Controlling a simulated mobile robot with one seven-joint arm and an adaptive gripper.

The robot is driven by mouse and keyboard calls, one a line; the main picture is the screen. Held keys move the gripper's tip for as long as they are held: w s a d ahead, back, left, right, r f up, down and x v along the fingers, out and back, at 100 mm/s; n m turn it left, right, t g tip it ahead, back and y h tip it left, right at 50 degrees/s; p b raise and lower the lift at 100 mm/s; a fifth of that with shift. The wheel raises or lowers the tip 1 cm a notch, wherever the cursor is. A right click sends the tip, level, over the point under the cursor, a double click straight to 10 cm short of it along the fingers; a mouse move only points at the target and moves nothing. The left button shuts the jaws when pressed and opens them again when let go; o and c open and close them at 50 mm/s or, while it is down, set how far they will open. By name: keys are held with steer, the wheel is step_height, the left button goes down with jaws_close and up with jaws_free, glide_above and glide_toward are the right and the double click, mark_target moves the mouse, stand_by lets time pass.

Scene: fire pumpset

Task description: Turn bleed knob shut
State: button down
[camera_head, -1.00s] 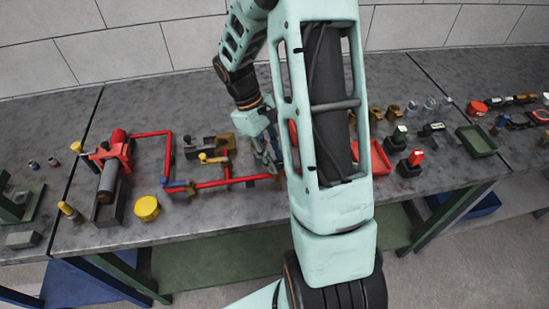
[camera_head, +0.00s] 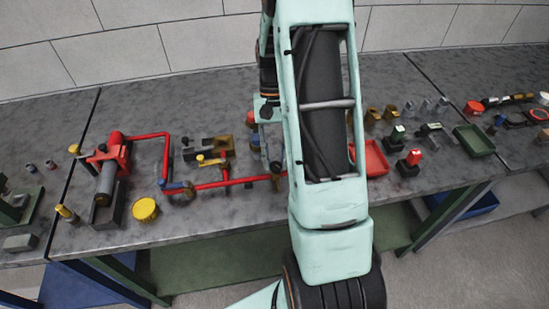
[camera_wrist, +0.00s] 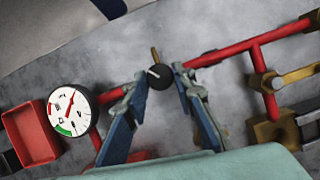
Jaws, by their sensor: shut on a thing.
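The bleed knob (camera_wrist: 160,77) is a small dark round knob with a white mark and a brass stem, at the end of the red pipe in the wrist view. My gripper (camera_wrist: 159,73) has its blue fingers on both sides of the knob, with the tips closed on it. In the head view my gripper (camera_head: 270,150) is over the right end of the red pipe (camera_head: 228,182), partly hidden by my arm.
A white pressure gauge (camera_wrist: 72,110) stands left of my fingers in the wrist view, close to a red tray (camera_wrist: 32,133). A yellow-handled valve (camera_head: 211,160) and brass block lie left of my gripper in the head view. A yellow cap (camera_head: 145,209) sits near the bench front.

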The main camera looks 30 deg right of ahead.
steer(key=m, duration=0.1)
steer(key=m+y, duration=0.1)
steer(key=m, duration=0.1)
steer(key=shift+d+m+t, duration=0.2)
steer(key=shift+m+t, duration=0.1)
steer(key=shift+t, duration=0.1)
steer(key=shift+s+m+t+y, duration=0.15)
steer(key=shift+m+t+y, duration=0.4)
steer(key=shift+m, duration=1.35)
steer(key=c, duration=1.6)
jaws_free()
steer(key=v, duration=1.2)
steer(key=shift+d, duration=0.1)
